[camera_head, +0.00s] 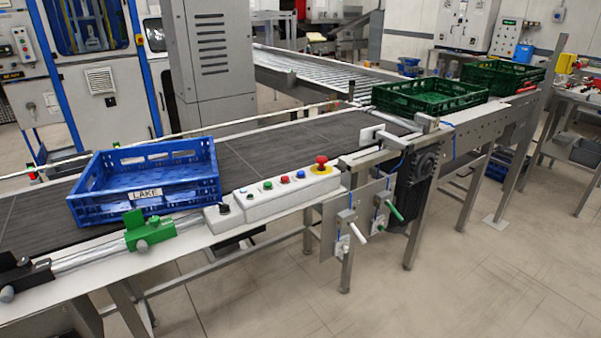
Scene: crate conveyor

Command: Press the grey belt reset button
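A pale control box (285,195) sits on the near edge of the belt and carries a row of several buttons. A red mushroom button on a yellow base (321,165) is at its right end. Left of it are a blue button (300,174), a red button (285,179) and a green button (267,185). A small greyish button (250,197) is further left; its exact colour is hard to tell. A dark knob (223,208) is on a separate block at the left end. Neither of my grippers is in view.
A blue crate labelled LAKE (195,188) sits on the dark belt (290,143) behind the box. A green clamp (148,230) stands on the near rail. Green crates (425,104) are at the right. Levers (352,230) hang below the frame. Floor in front is clear.

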